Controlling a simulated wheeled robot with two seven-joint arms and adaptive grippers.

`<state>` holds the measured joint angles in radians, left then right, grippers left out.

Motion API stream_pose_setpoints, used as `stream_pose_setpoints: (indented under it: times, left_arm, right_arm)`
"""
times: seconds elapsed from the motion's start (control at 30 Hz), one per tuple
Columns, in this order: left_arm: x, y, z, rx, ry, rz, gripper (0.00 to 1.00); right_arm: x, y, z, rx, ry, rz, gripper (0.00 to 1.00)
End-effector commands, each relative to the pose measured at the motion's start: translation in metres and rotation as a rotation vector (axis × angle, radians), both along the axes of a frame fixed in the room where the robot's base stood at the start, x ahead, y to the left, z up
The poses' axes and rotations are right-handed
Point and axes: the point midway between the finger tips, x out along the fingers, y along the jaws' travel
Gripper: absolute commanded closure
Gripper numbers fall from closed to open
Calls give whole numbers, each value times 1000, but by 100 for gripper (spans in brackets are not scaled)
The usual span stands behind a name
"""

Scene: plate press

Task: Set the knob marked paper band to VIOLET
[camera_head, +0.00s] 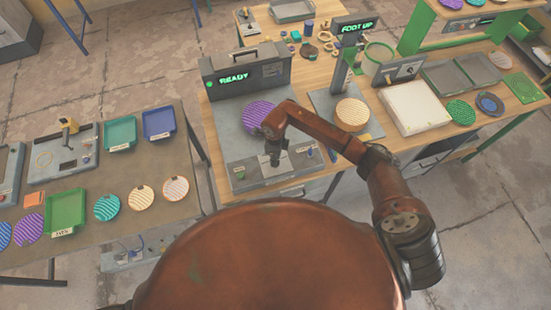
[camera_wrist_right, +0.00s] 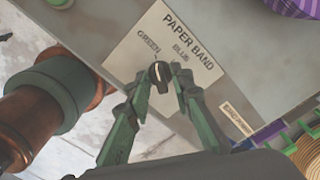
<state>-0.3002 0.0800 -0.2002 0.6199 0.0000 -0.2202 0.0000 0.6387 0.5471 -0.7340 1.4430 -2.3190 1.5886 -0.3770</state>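The paper band knob (camera_wrist_right: 159,77) is small and black with a white pointer mark. It sits on a pale label plate (camera_wrist_right: 142,28) that reads PAPER BAND, with GREEN and BLUE above the knob. The white mark points up, roughly toward GREEN. A VIOLET mark is not readable; the fingers cover part of the plate. My right gripper (camera_wrist_right: 160,84) has its green fingers on both sides of the knob, with a gap showing at least on the right. In the head view my right gripper (camera_head: 274,160) is over the grey press base (camera_head: 235,165). My left gripper is out of view.
The press housing (camera_head: 270,75) shows READY behind the base. A violet ribbed disc (camera_head: 256,114) lies beside my arm. A second station with a FOOT UP display (camera_head: 357,28) and a tan disc (camera_head: 352,113) stands to the right. Trays and discs cover the left table (camera_head: 80,255).

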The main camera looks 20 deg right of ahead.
Motion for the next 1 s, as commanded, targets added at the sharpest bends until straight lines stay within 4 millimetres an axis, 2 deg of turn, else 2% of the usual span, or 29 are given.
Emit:
stream_pose_setpoints:
  times: [0.27,0.73,1.0]
  left_arm:
    - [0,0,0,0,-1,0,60]
    - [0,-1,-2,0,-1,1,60]
    - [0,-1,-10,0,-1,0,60]
  right_arm:
    - [0,0,0,0,0,0,100]
    - [0,-1,0,-1,0,-24,100]
    - [1,-2,-1,-3,-1,-161,100]
